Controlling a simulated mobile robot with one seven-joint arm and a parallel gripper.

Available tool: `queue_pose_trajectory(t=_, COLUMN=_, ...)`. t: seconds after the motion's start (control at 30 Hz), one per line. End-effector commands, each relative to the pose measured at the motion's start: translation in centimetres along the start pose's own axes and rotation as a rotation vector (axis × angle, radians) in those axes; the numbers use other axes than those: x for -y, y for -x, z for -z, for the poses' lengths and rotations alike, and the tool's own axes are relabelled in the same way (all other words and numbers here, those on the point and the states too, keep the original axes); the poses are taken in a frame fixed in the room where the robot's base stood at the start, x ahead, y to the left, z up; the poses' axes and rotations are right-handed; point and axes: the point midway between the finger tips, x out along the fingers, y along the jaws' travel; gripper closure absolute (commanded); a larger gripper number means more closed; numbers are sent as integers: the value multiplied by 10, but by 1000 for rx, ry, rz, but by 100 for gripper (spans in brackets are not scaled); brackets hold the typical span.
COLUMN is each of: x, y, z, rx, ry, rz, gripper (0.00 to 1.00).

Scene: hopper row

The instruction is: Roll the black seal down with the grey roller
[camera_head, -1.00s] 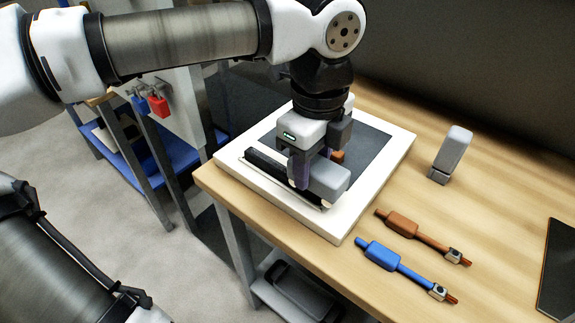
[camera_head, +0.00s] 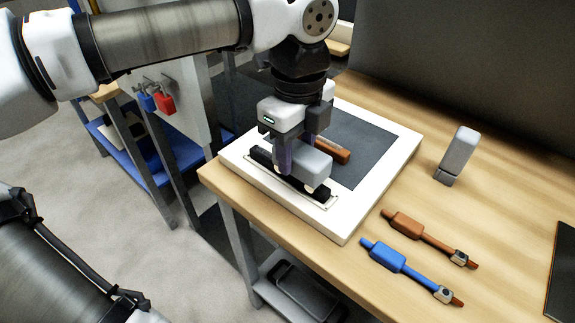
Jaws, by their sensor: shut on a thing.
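My gripper (camera_head: 297,164) is shut on the grey roller (camera_head: 311,164), over the near left side of the white frame. The black seal (camera_head: 323,192) is a dark strip along that side. Its ends show on both sides of the roller, and its middle is hidden under the roller and fingers. The roller sits low over the seal; I cannot tell whether it touches. The white frame (camera_head: 383,186) surrounds a dark grey panel (camera_head: 362,143) and lies on the wooden table. A brown piece (camera_head: 331,150) shows just behind the roller; I cannot tell whether it belongs to it.
A grey upright block (camera_head: 458,152) stands right of the frame. A dark flat panel (camera_head: 562,268) is at the far right. Bare wood lies between them.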

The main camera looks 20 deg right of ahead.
Motion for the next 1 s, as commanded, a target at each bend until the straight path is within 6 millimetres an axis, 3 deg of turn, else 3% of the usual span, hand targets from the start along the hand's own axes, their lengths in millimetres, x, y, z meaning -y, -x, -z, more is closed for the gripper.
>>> queue_pose_trajectory(t=0.37, x=0, y=0, z=-4, rx=1, ry=2, rz=1, gripper=87)
queue_pose_trajectory(t=0.8, x=0, y=-1, z=-43, rx=0, ry=4, rz=1, gripper=87)
queue_pose_trajectory(t=1.0, x=0, y=-1, z=-49, rx=1, ry=1, rz=0, gripper=87)
